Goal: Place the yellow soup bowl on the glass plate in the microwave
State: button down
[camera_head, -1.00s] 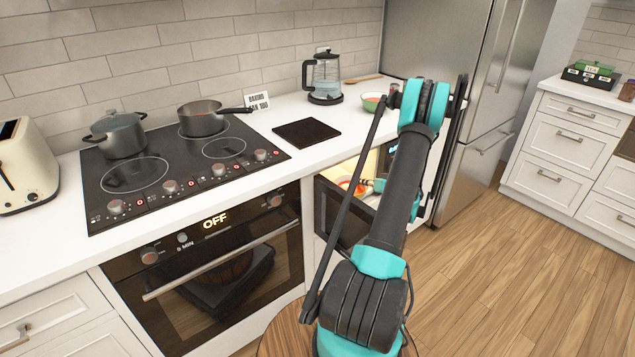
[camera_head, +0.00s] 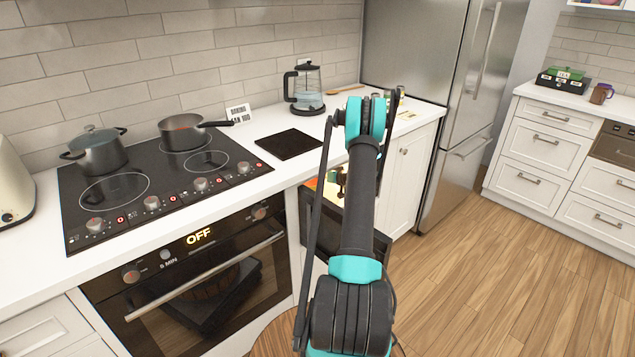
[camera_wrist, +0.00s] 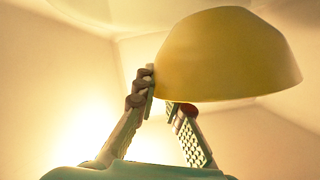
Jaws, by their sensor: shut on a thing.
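The yellow bowl (camera_wrist: 228,58) fills the upper right of the wrist view, with its rounded side up in that picture. My gripper (camera_wrist: 162,92) is shut on the bowl near its rim, one finger on either side of the wall. Warm-lit pale walls surround it. In the head view my arm reaches to the lit opening of the microwave (camera_head: 311,184) under the counter. Its dark door (camera_head: 345,222) stands open, partly behind my arm. The glass plate cannot be made out, nor whether the bowl touches it.
The white counter (camera_head: 245,190) lies above the microwave, with a dark square board (camera_head: 290,144) and a kettle (camera_head: 306,88) on it. The hob (camera_head: 140,190) with two pots is at left, above the oven (camera_head: 205,285). The fridge (camera_head: 425,60) stands behind right. Wooden floor (camera_head: 500,270) is clear at right.

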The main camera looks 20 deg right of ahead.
jog(key=shift+w+a, duration=0.1)
jog(key=shift+w, duration=0.2)
jog(key=shift+w+a+f, duration=0.1)
jog(key=shift+w+f, duration=0.05)
jog(key=shift+f, duration=0.75)
jog(key=shift+w+f, duration=0.15)
jog(key=shift+f, duration=0.7)
jog(key=c, duration=1.6)
grip_release()
jog(key=v, duration=1.2)
jog(key=shift+r, duration=0.1)
